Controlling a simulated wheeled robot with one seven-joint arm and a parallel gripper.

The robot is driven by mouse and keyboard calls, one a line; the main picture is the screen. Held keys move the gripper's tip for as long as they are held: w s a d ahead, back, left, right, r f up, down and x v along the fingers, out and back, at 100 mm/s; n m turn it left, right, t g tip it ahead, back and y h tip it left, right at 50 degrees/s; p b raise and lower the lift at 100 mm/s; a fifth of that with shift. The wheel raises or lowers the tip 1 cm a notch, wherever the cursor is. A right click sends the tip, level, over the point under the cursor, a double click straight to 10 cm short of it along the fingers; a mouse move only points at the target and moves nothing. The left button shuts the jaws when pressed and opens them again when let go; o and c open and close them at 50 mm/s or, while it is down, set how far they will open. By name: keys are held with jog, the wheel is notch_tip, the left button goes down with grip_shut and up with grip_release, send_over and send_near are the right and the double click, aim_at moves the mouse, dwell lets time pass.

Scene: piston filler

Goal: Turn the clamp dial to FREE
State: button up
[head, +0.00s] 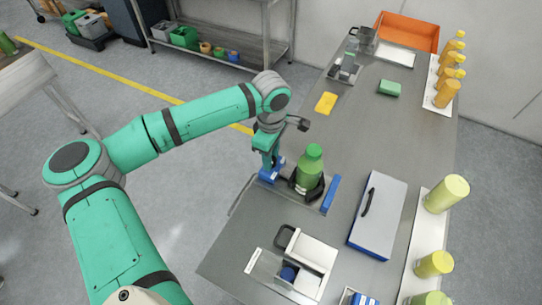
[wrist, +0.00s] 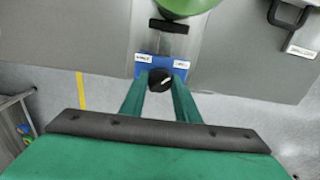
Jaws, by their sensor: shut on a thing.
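The clamp dial (wrist: 160,79) is a round black knob with a white pointer line on a blue plate (wrist: 150,66). The pointer slants up and to the right in the wrist view. Two small white labels sit on the plate, one left (wrist: 143,57) and one right (wrist: 181,64); their text is too small to read surely. My gripper (wrist: 160,84) is shut on the dial, one green finger on each side. In the head view my gripper (head: 268,160) reaches down to the blue clamp block (head: 272,172), hiding the dial there.
A green bottle (head: 309,167) stands in a dark holder just right of my gripper. A blue bar (head: 331,194) is beside it.

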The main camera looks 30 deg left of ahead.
jog(key=n, duration=0.4)
jog(key=shift+a, duration=0.1)
jog(key=n, duration=0.9)
jog(key=shift+r, duration=0.1)
jog(key=shift+n, duration=2.3)
jog(key=o, duration=1)
jog(key=shift+o, duration=0.2)
